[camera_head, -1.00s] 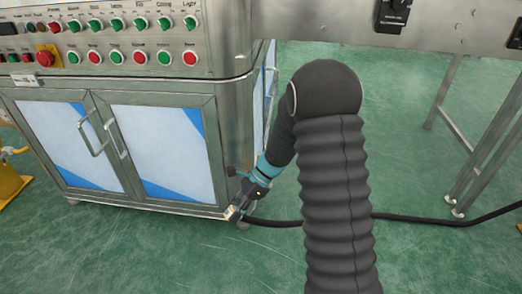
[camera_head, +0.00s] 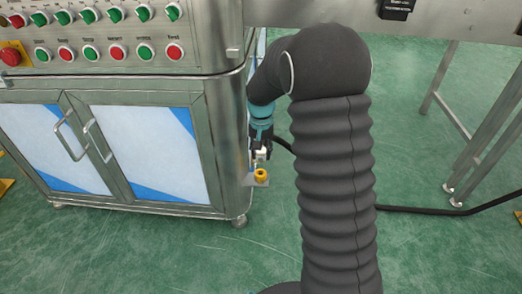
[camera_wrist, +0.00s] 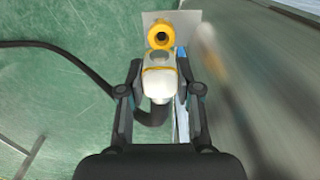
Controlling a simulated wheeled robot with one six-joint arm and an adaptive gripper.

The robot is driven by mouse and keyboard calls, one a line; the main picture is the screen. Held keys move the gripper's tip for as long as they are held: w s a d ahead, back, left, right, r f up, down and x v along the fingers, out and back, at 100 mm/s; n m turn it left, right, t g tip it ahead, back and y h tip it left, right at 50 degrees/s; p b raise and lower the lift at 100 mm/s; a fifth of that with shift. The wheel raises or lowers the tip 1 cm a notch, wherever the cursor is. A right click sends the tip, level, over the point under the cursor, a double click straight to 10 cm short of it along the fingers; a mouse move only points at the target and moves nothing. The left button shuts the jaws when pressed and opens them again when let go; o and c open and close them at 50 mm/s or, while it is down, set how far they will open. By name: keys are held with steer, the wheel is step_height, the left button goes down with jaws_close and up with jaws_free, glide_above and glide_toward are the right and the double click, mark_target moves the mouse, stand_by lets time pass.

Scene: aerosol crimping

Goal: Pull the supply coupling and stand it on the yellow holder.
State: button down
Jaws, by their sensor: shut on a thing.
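My gripper (camera_head: 261,148) is shut on the supply coupling (camera_wrist: 158,84), a pale piece with a yellowish band and a round opening, in the middle of the wrist view. In the head view the coupling (camera_head: 261,155) is a small pale block at my fingertips. The yellow holder (camera_head: 261,176) is a ring on a grey plate beside the cabinet's right corner, just below the coupling. In the wrist view the holder (camera_wrist: 159,29) shows its dark hole, just beyond the coupling. I cannot tell whether the two touch.
A black hose (camera_head: 412,209) runs along the green floor from the right; it also shows beside my gripper in the wrist view (camera_wrist: 70,53). The steel cabinet (camera_head: 228,155) stands close on the left. A steel stand leg (camera_head: 485,145) is at right.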

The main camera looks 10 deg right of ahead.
mark_target(260, 161)
steer(key=shift+a+f+b, duration=0.15)
steer(key=shift+f+b, duration=0.35)
steer(key=shift+f, duration=0.2)
step_height(260, 161, down, 3)
steer(key=shift+r+b, duration=0.1)
steer(key=shift+b, duration=0.95)
steer(key=shift+f+b, duration=0.3)
steer(key=shift+f, duration=0.4)
steer(key=shift+p, duration=0.3)
steer(key=shift+f, duration=0.45)
stand_by(1.7)
steer(key=c, duration=0.7)
jaws_free()
steer(key=shift+r, duration=0.15)
